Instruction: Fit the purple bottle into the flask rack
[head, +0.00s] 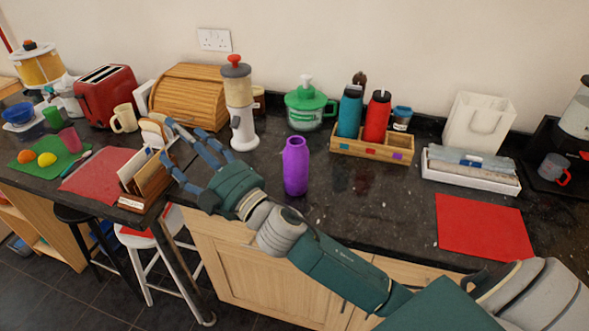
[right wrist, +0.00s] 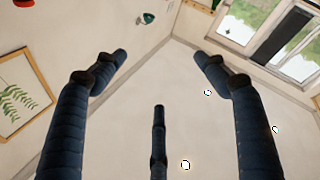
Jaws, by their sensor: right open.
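The purple bottle (head: 296,166) stands upright on the dark granite counter in the middle of the head view. The wooden flask rack (head: 345,146) is behind it and to the right, against the wall. It holds a teal bottle (head: 350,111) and a red bottle (head: 377,116), and its right end looks free of bottles. My right gripper (head: 172,141) is left of the purple bottle, apart from it, with its fingers pointing left. In the right wrist view the fingers (right wrist: 158,75) are spread wide with nothing between them. My left gripper is not in view.
A white and red dispenser (head: 240,105) and a green pot (head: 306,108) stand behind. A letter holder (head: 145,182) is close to my right fingers. A white tray (head: 470,178) and a red mat (head: 483,226) lie right. Counter between bottle and rack is clear.

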